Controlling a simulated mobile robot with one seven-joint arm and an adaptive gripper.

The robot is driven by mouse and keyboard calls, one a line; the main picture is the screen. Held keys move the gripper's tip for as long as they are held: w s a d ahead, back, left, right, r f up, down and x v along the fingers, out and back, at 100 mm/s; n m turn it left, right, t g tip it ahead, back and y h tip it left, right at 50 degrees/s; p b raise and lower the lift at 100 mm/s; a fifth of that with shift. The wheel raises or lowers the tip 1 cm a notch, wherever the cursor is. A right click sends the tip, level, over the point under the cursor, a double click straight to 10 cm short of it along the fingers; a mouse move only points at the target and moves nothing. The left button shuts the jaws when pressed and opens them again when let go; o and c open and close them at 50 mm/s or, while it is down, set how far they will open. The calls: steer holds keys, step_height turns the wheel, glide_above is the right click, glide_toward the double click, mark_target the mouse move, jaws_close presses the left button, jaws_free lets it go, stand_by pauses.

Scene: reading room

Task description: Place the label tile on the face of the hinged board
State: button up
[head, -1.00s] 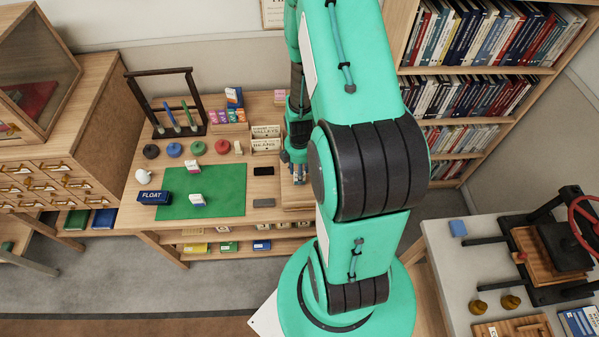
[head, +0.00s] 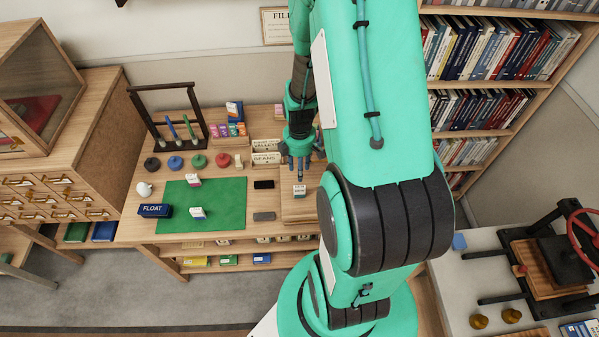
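A small pale label tile (head: 299,190) with dark lettering is on the right part of the table, at a light wooden board (head: 298,211). I take this board for the hinged board; its hinge is too small to make out. I cannot tell whether the tile is fixed to the board's face or only rests against it. My gripper (head: 300,170) points down just behind and above the tile, apart from it in the picture. Its fingers look spread, with nothing seen between them. My arm hides the board's right side.
Lettered cards (head: 266,158), a black slab (head: 264,184) and a grey slab (head: 264,216) lie near the board. A dark frame (head: 166,115) stands at back left.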

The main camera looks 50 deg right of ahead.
steer(key=shift+r, duration=0.2)
stand_by(0.6)
steer(key=w+a+r+m+t, duration=0.1)
steer(key=w+a+r, duration=0.1)
steer(key=a+r, duration=0.35)
steer(key=w+a+r+m+t+h, duration=0.1)
steer(key=a+r+m, duration=0.15)
steer(key=r, duration=0.65)
steer(key=w+a+r, duration=0.2)
steer(key=a+r, duration=0.3)
steer(key=r, duration=0.3)
steer(key=s+a+r+m+t, duration=0.1)
steer(key=s+a+r+m, duration=0.1)
steer(key=s+a+r, duration=0.4)
steer(key=s+a+r+m+t+y, duration=0.1)
steer(key=s+a+r+m+t, duration=0.1)
steer(key=s+a+r, duration=0.4)
steer(key=a+r+m, duration=0.1)
steer(key=a+r, duration=0.2)
steer(key=r, duration=0.2)
steer(key=shift+a+t, duration=0.3)
steer(key=shift+a, duration=0.05)
steer(key=shift+s+m, duration=0.1)
steer(key=shift+m, duration=0.15)
step_height(320, 180, down, 7)
steer(key=b, duration=0.7)
steer(key=shift+f, duration=0.2)
